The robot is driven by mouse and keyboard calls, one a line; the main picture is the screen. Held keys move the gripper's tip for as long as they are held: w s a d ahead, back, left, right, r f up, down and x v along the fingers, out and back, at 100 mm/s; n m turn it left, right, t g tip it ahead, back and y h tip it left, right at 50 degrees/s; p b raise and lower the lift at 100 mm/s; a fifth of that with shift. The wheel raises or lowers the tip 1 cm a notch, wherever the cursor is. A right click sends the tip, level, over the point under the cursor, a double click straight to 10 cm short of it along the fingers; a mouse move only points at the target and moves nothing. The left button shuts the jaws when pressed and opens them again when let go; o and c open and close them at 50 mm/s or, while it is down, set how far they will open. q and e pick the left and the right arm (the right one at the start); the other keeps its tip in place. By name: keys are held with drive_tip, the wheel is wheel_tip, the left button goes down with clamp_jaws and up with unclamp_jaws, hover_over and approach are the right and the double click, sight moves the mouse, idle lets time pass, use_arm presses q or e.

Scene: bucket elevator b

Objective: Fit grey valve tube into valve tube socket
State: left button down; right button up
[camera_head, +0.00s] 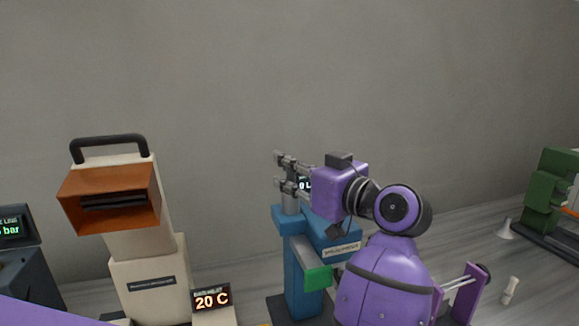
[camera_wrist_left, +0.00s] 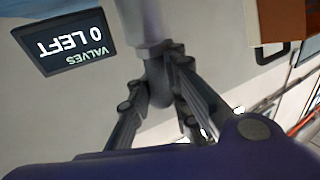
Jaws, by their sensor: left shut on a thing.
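My left gripper (camera_head: 284,171) is at the top of a blue stand (camera_head: 304,262). It is shut on a pale grey tube (camera_wrist_left: 146,22), which runs up out of the wrist view from between the fingertips (camera_wrist_left: 158,72). In the head view a short length of the tube (camera_head: 290,204) shows below the fingers, upright over the stand's top. The gripper hides part of that top, and I cannot make out the socket or whether the tube is seated in it. My right gripper is not in view.
A cream machine with an orange hood (camera_head: 108,199) and a 20 C display (camera_head: 212,299) stand to the left. A VALVES 0 LEFT display (camera_wrist_left: 65,40) is close beside the tube. A green machine (camera_head: 550,190), a white cone (camera_head: 506,229) and a small white piece (camera_head: 511,290) are at the right.

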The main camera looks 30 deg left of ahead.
use_arm(q)
drive_tip(key=shift+f, duration=0.2)
drive_tip(key=c, duration=1.6)
unclamp_jaws()
drive_tip(key=shift+o, duration=0.2)
wheel_tip(320, 180, up, 10)
